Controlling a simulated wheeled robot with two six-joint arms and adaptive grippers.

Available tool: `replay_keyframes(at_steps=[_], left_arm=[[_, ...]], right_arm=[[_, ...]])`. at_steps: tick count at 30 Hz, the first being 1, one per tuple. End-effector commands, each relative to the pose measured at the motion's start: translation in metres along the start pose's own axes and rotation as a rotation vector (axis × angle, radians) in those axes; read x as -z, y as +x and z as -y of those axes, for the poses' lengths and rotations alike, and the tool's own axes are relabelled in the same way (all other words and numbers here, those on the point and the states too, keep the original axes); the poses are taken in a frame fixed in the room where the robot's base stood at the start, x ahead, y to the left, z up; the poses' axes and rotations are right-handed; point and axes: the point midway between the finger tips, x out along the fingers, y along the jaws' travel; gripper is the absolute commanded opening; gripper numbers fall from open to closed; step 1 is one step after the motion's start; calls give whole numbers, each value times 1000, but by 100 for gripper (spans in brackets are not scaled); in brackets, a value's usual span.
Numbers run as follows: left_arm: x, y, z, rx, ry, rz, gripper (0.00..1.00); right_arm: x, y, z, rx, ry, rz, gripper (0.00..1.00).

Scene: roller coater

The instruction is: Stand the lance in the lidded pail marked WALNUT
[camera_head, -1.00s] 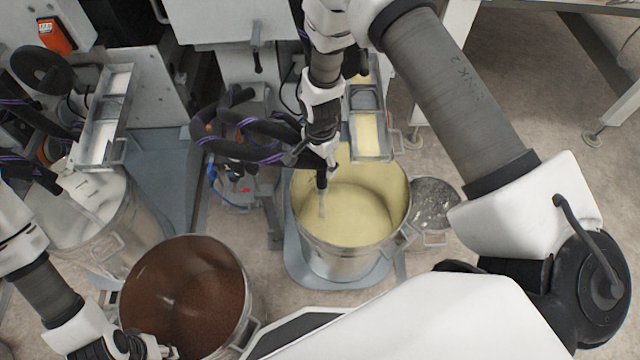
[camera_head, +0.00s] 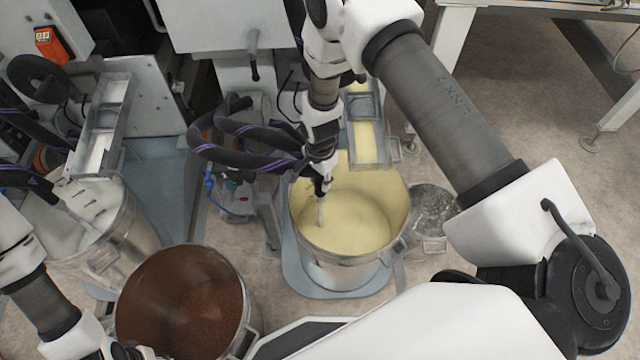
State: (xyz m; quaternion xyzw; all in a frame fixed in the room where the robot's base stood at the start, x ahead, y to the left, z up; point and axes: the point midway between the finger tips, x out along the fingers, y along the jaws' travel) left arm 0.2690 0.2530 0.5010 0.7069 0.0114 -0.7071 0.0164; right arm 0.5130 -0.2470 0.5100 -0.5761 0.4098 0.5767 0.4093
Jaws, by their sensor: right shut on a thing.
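My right gripper (camera_head: 320,184) is shut on the lance (camera_head: 321,212), a thin pale rod. The lance points down inside the open steel pail of cream paint (camera_head: 345,266), near its left inner wall; I cannot tell whether its tip touches the paint. An open pail of brown paint (camera_head: 250,325) stands at lower left. A pail with a white top (camera_head: 125,240) stands at far left; I cannot tell whether that is a lid or paint. No WALNUT marking is readable. My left gripper (camera_head: 135,352) is at the bottom edge by the brown pail, partly cut off.
Black hoses with purple stripes (camera_head: 235,150) loop left of my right gripper. A metal tray (camera_head: 366,140) hangs over the cream pail's back rim. A small round grey container (camera_head: 434,205) stands to its right. Machine housings fill the back. Bare floor (camera_head: 530,120) lies at right.

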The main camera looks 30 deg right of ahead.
Motion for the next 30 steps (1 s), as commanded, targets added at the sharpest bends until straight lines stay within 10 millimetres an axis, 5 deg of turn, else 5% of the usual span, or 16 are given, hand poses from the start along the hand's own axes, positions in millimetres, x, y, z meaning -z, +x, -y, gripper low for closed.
replay_keyframes(at_steps=[14, 30], left_arm=[[0, -19, 0, 0, 0, 0, 38], [0, -89, -1, 0, 0, 0, 38]], right_arm=[[0, -96, 1, 3, 0, -1, 0], [0, -179, 0, 1, 0, 0, 0]])
